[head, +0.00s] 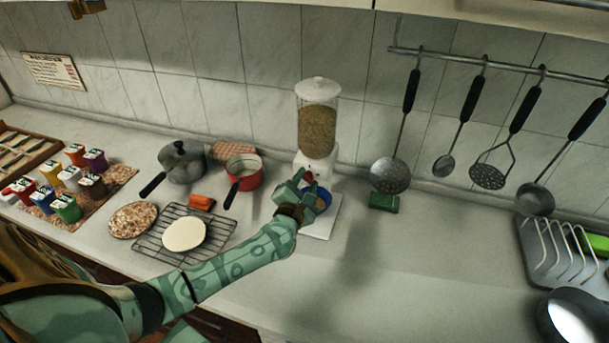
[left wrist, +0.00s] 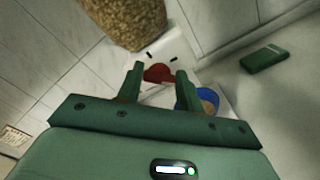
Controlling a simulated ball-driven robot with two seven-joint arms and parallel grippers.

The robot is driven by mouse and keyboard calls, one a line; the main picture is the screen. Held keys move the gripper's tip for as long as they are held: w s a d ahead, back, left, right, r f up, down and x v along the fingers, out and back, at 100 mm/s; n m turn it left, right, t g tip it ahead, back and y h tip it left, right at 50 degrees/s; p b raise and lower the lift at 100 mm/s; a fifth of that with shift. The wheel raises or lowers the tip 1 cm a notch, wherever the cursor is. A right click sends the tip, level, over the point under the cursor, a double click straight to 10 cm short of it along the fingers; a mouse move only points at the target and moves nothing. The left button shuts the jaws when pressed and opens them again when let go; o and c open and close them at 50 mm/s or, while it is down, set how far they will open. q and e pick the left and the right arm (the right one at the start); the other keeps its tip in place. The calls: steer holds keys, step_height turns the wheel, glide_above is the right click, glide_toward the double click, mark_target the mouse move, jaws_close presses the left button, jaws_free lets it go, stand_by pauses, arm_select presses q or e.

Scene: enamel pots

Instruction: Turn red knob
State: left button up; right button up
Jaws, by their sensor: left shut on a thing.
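The red knob (left wrist: 158,73) is on the front of the white dispenser base. It also shows small in the head view (head: 308,176). The dispenser (head: 317,120) has a clear container full of brown grains. My left gripper (left wrist: 158,82) is at the knob, one finger on each side, shut on it. It also shows in the head view (head: 303,186). A blue bowl (left wrist: 190,98) with brownish contents sits under the dispenser, partly hidden by my gripper. My right gripper is not in view.
A red pan (head: 243,178) and a grey pot (head: 183,163) stand left of the dispenser. A wire rack (head: 150,246) holds a pale disc. A green block (head: 384,202) lies to the right.

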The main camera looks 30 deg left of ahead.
arm_select(q)
steer(key=m+p, duration=0.3)
steer(key=m, duration=0.1)
steer(key=shift+m, duration=0.3)
steer(key=shift+d+f+m+p, duration=0.15)
steer(key=shift+m+p, duration=0.75)
steer(key=shift+m, duration=0.9)
steer(key=o, duration=1)
steer(key=p+v, duration=0.1)
steer(key=v, duration=1.5)
steer(key=shift+s, duration=0.2)
steer(key=shift+f, duration=0.1)
